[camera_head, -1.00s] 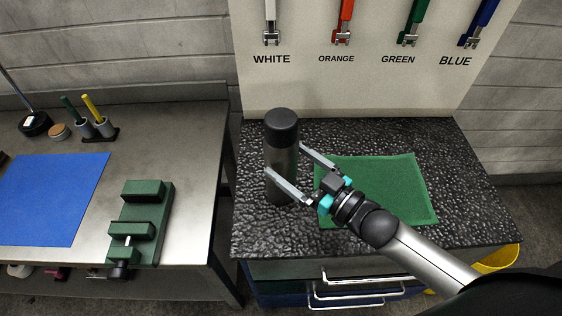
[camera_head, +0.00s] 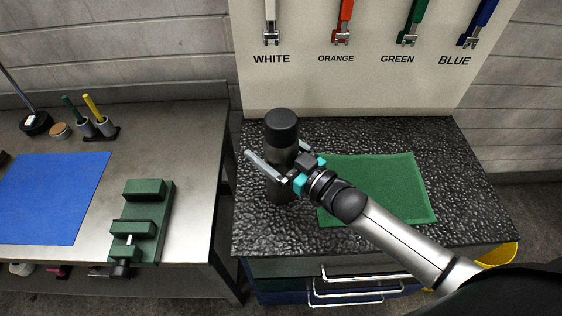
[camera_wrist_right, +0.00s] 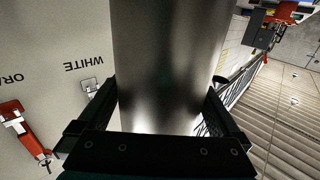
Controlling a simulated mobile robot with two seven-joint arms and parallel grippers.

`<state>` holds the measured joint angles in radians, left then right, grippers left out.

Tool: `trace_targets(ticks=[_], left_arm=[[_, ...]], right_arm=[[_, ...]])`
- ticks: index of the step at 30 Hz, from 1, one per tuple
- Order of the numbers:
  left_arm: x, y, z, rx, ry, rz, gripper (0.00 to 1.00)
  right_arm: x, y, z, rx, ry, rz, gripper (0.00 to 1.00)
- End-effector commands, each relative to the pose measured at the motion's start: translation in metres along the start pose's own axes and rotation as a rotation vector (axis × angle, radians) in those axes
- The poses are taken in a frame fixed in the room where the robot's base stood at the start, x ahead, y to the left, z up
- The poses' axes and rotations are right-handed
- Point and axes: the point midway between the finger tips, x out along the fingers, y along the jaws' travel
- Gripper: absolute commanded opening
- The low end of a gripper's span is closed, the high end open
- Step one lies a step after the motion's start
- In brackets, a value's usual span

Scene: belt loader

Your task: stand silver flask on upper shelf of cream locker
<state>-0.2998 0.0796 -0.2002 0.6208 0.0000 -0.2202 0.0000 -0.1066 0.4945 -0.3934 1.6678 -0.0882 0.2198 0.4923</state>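The silver flask (camera_head: 281,150), a dark grey cylinder with a black cap, stands upright on the black textured worktop. My right gripper (camera_head: 271,148) reaches it from the right, one finger on the near side and the other mostly hidden behind the flask. In the right wrist view, the metallic flask body (camera_wrist_right: 162,65) stands between the two dark fingers, with small gaps seeming to show at its sides, so the gripper looks open around it. My left gripper is not in view. I see no cream locker in these frames.
A green mat (camera_head: 385,190) lies right of the flask. Behind is a cream panel (camera_head: 340,88) with coloured tools on hooks. A steel bench (camera_head: 175,130) at the left holds a blue mat (camera_head: 50,195) and a green vise (camera_head: 140,222). Drawer handles (camera_head: 355,297) project below the worktop.

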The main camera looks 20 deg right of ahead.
Motion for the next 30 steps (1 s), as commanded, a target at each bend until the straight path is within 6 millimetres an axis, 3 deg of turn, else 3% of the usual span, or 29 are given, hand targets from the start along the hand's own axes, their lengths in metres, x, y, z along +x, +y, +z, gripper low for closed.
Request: trace_targets(ticks=[2,26,30], left_arm=[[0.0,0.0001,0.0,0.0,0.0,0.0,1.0],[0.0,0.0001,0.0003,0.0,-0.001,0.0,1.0],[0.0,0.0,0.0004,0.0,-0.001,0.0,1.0]], right_arm=[[-0.0002,0.0,-0.0001,0.0,0.0,0.0,0.91],[-0.0004,0.0001,-0.0005,-0.001,0.001,0.0,0.01],[0.0003,0.0002,-0.0027,-0.001,0.007,-0.001,0.0]])
